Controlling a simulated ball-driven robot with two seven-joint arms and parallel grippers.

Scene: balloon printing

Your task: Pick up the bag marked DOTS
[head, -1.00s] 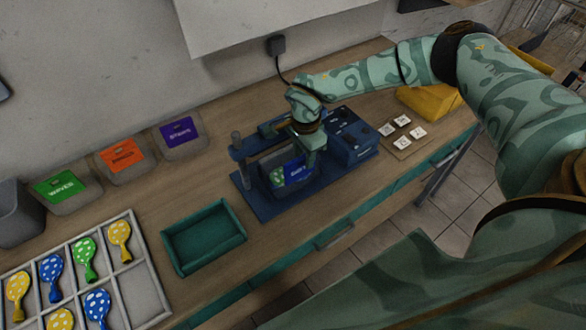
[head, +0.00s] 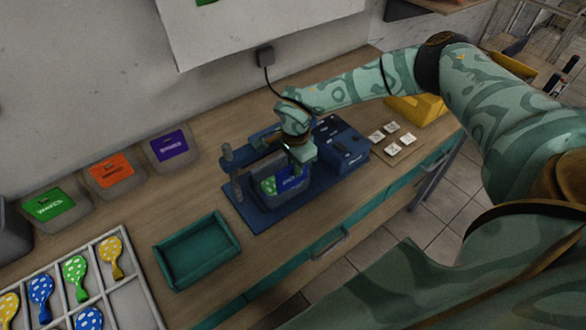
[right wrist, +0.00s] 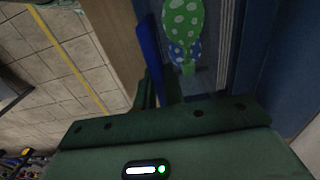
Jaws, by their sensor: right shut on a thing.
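The grey bag (head: 268,195) with the blue label stands in the blue bench fixture (head: 262,215). Its label lettering is small and blurred but looks like DOTS. A green balloon with white dots (head: 269,185) shows in it. My right gripper (head: 303,165) is shut on the bag's upper right side, above the fixture. In the right wrist view my fingers (right wrist: 160,95) grip beside the blue label (right wrist: 150,60), and the green (right wrist: 183,20) and blue (right wrist: 182,53) dotted balloons show. Whether the bag's bottom touches the fixture is hidden. My left gripper is out of view.
An empty teal tray (head: 196,250) lies left of the fixture. A divided balloon tray (head: 120,290) is at lower left. White tiles (head: 393,150) lie at the right.

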